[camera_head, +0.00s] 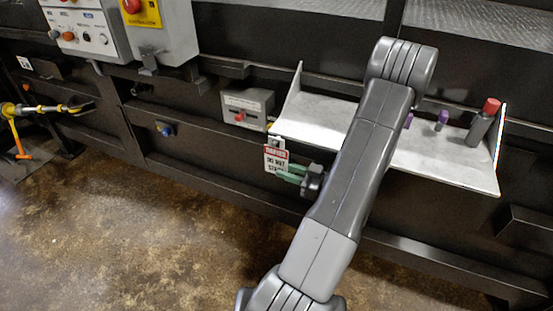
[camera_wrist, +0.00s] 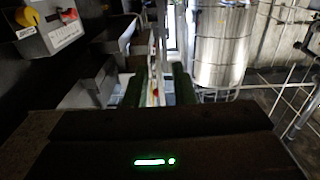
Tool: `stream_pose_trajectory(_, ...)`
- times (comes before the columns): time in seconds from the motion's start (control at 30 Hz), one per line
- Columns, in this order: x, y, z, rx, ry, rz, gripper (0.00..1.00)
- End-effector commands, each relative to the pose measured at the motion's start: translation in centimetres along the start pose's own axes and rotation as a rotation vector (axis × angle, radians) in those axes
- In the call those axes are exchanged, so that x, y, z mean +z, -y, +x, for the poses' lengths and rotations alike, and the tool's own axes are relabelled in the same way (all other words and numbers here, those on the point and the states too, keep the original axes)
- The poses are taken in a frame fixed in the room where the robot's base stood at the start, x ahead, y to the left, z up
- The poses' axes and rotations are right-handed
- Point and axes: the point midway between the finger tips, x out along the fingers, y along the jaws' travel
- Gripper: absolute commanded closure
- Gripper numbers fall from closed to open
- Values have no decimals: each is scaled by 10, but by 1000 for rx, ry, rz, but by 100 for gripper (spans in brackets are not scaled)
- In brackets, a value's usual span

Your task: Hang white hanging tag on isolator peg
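The white hanging tag (camera_head: 275,158) has red and black print and stands upright at the tips of my gripper's green fingers (camera_head: 290,173). The wrist view shows the tag (camera_wrist: 155,80) nearly edge-on between the two fingers (camera_wrist: 158,92); my gripper appears shut on it. A grey isolator box (camera_head: 262,101) with a red handle is on the dark machine front, above and left of the tag in the head view. The tag is apart from it. I cannot clearly make out the peg.
A pale metal shelf (camera_head: 440,160) holds a red-capped bottle (camera_head: 483,122) and small purple items (camera_head: 441,119); my arm crosses in front of it. A yellow and grey control box (camera_head: 165,30) is at the upper left. A metal drum (camera_wrist: 222,45) shows in the wrist view.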

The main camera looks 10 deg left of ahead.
Motion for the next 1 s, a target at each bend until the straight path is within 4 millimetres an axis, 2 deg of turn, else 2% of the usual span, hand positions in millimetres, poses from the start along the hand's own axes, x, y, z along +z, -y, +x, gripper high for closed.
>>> stream_pose_trajectory(0.1, 0, 0, 0, 0, 0, 0, 76)
stream_pose_trajectory(0.23, 0, 0, 0, 0, 0, 0, 100)
stream_pose_trajectory(1.0, -10, 0, 0, 0, 0, 0, 100)
